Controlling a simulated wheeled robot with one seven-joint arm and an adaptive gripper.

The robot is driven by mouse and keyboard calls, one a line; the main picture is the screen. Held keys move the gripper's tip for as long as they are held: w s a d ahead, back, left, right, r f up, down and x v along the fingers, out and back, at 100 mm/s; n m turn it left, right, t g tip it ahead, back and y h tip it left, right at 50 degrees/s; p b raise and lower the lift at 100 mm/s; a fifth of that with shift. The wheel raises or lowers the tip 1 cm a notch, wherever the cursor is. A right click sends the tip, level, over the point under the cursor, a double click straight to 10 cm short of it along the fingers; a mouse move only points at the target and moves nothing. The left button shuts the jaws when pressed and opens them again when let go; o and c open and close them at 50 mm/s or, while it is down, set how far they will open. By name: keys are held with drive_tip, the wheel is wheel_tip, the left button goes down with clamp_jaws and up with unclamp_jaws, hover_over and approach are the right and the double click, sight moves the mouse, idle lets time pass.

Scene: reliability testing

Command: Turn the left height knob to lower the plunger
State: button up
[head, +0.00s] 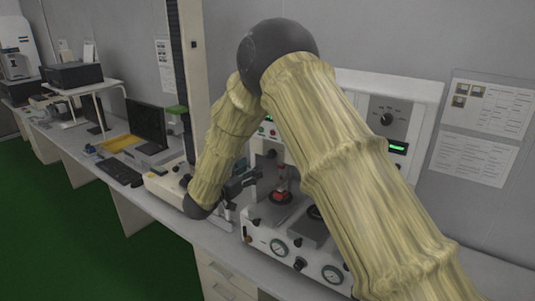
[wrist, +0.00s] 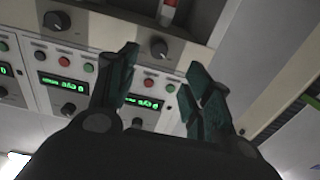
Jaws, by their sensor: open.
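My gripper (head: 250,180) is open and points to the right, beside the left side of the white test machine (head: 262,236). In the wrist view, my gripper (wrist: 163,62) has two dark fingers spread apart with nothing held between them. A black knob (wrist: 158,47) on the pale housing shows beyond the gap between the fingertips, apart from them. A second black knob (wrist: 57,20) is further left. I cannot tell which is the left height knob. A red part (head: 282,184), perhaps the plunger, stands over a dark round base on the machine. My arm hides part of the machine.
Panels with green displays (wrist: 62,82) and red and green buttons fill the left of the wrist view. A tall dark column stands behind my arm.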

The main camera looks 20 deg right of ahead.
sight(269, 156)
drive_tip(key=p+x, duration=0.1)
drive_tip(key=x, duration=0.2)
drive_tip(key=p+x, duration=0.2)
drive_tip(key=x, duration=0.1)
drive_tip(key=p+x, duration=0.2)
drive_tip(key=x, duration=0.1)
drive_tip(key=shift+w+d+r, duration=0.25)
drive_tip(key=shift+w+d, duration=0.05)
drive_tip(key=shift+w+d+f, duration=0.1)
drive_tip(key=shift+w+d, duration=0.2)
drive_tip(key=shift+d, duration=0.1)
drive_tip(key=shift+c, duration=0.3)
drive_tip(key=c, duration=1)
